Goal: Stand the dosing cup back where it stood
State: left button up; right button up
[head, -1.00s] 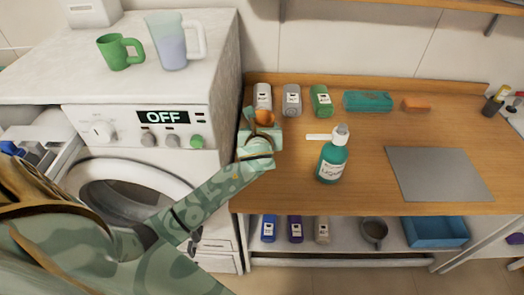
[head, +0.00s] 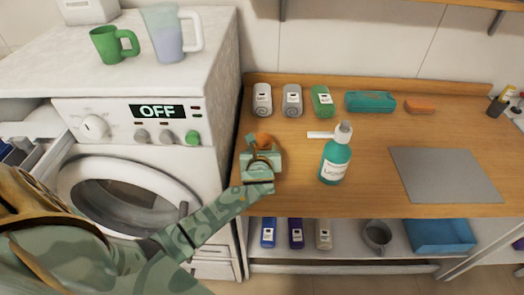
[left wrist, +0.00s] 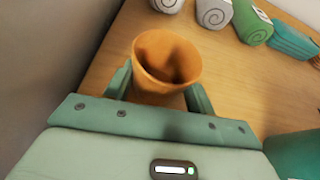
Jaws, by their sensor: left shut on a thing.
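The orange dosing cup (left wrist: 166,62) is upright between the fingers of my left gripper (left wrist: 160,90) in the left wrist view, its open mouth facing the camera. In the head view the cup (head: 263,139) shows just beyond my left gripper (head: 262,148), over the left end of the wooden counter (head: 370,192). The gripper is shut on the cup. Whether the cup's base touches the counter is hidden by the gripper. My right gripper is not in view.
A teal pump bottle (head: 335,163) stands right of the gripper. A teal case (head: 371,102), an orange object (head: 419,105) and a grey mat (head: 445,174) lie farther right. The washing machine (head: 130,135) is left.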

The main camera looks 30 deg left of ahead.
pick_arm(q)
jog(key=o, duration=1.1)
jog(key=shift+f, duration=0.1)
jog(key=shift+s+r, duration=0.1)
jog(key=shift+r, duration=0.15)
jog(key=p+v, duration=0.3)
jog(key=v, duration=0.8)
jog(key=shift+s, duration=0.1)
jog(key=shift+s+d, duration=0.15)
jog(key=shift+s, duration=0.1)
